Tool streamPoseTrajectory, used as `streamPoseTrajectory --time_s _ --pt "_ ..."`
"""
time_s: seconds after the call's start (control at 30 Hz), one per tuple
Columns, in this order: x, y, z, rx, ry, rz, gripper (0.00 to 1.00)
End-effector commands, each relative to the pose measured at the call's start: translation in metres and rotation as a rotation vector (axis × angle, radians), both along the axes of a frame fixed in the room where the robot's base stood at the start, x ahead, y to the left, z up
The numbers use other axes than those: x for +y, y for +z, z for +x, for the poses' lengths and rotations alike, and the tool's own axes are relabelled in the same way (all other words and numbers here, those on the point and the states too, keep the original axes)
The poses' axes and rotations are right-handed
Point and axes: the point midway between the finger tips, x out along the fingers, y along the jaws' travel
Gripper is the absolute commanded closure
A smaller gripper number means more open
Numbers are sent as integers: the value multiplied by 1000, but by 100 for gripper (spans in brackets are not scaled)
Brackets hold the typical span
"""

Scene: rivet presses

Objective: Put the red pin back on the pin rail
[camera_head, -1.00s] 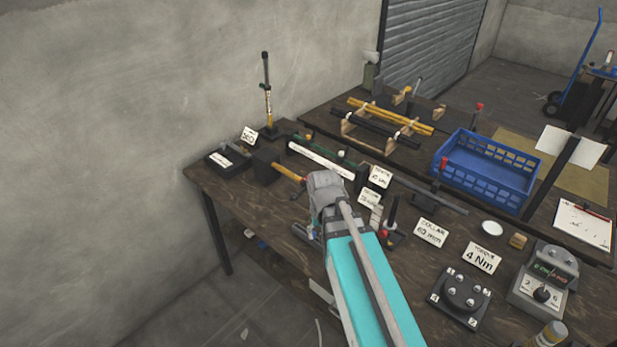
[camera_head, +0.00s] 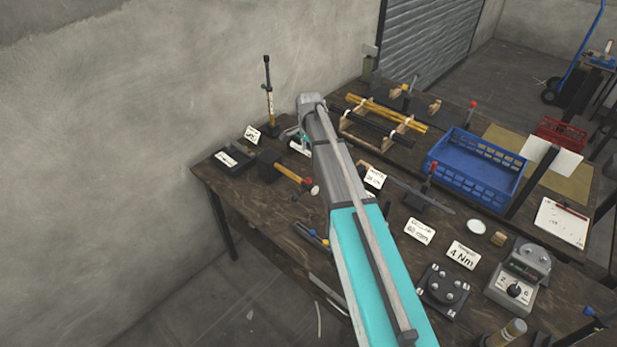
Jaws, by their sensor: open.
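My arm reaches up over the bench, its wrist near the wall side. My gripper (camera_head: 297,137) is just left of the wrist, small and partly hidden behind it; the fingertips are hard to make out, and I see nothing held. A pale bar (camera_head: 299,148), possibly the pin rail, shows only its left end beside the gripper; the arm covers the rest. I cannot pick out the red pin with certainty. A red-topped upright (camera_head: 432,169) stands in a dark base right of the arm, and another red top (camera_head: 473,104) is farther back.
A blue crate (camera_head: 475,165), yellow and black bars (camera_head: 385,118) on wooden supports, label cards (camera_head: 461,255) and a grey control box (camera_head: 520,275) occupy the right. A tall pump-like tool (camera_head: 268,95) stands at the back left.

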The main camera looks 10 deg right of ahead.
Motion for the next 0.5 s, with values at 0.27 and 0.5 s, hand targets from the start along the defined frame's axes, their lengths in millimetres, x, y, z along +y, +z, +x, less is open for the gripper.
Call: streamPoseTrajectory --time_s 0.27,0.5 --pt "0 0 1 0 -7 0 30" --pt "0 -4 1 0 -6 0 30"
